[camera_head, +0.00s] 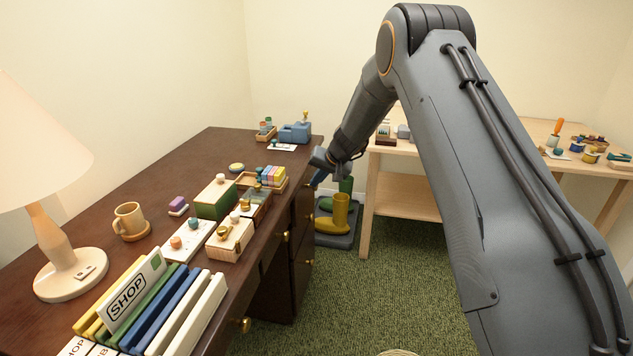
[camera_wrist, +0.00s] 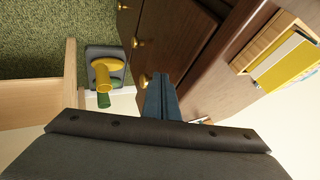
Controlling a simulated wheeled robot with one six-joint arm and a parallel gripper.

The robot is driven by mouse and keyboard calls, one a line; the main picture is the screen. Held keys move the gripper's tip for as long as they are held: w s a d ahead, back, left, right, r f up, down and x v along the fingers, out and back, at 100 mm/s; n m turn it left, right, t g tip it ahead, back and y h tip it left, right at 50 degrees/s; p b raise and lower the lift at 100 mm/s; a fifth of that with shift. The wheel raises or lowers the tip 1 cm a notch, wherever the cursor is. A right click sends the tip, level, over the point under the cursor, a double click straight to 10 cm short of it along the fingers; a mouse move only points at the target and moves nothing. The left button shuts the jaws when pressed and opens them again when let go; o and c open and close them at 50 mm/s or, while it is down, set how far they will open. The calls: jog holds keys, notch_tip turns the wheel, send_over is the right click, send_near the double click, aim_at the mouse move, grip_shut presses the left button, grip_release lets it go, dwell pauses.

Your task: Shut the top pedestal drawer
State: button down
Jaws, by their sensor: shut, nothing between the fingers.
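The brown desk (camera_head: 215,150) has a pedestal with dark drawer fronts (camera_head: 301,215) and brass knobs below its far right edge. In the wrist view the pedestal (camera_wrist: 175,40) fills the upper middle, with a brass knob (camera_wrist: 143,80) just left of my fingers. I cannot tell for sure which front is the top drawer or how far it stands out. My gripper (camera_head: 317,180) is at the far end of the pedestal, near its upper part. In the wrist view its blue-grey fingers (camera_wrist: 160,97) are together and empty, close to the wood; contact is unclear.
Boots (camera_head: 339,212) stand on a dark tray beside the pedestal. A light wooden table (camera_head: 400,155) stands to the right. The desktop holds a lamp (camera_head: 55,250), a mug (camera_head: 130,221), books (camera_head: 165,305) and small boxes. Green carpet (camera_head: 385,285) lies open in front.

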jog(key=s+d+r+b, duration=0.2)
jog(key=s+d+r, duration=0.3)
jog(key=d+r, duration=0.1)
jog(key=shift+v, duration=0.8)
jog(key=c, duration=2.4)
grip_release()
jog(key=shift+s+d+r, duration=0.1)
jog(key=shift+d+r, duration=0.05)
jog(key=shift+r, duration=0.05)
jog(key=o, duration=0.4)
jog(key=shift+f, duration=0.1)
jog(key=shift+c, duration=0.2)
jog(key=o, duration=0.6)
jog(key=shift+n+g+y, duration=0.3)
jog(key=shift+n+y, duration=0.5)
jog(key=f+b, duration=0.1)
jog(key=w+f+b, duration=0.1)
jog(key=f+b, duration=0.1)
jog(key=w+f+b, duration=0.1)
jog(key=f+b, duration=0.1)
jog(key=shift+a, duration=0.2)
jog(key=n+y+b, duration=1.2)
jog(key=b, duration=1.1)
send_near(317, 187)
jog(key=shift+w+b+x, duration=0.15)
jog(key=shift+b+x, duration=0.55)
jog(key=shift+x, duration=1.25)
jog(key=shift+w+b+x, duration=0.15)
jog(key=shift+b+x, duration=0.5)
jog(key=shift+x, duration=1.35)
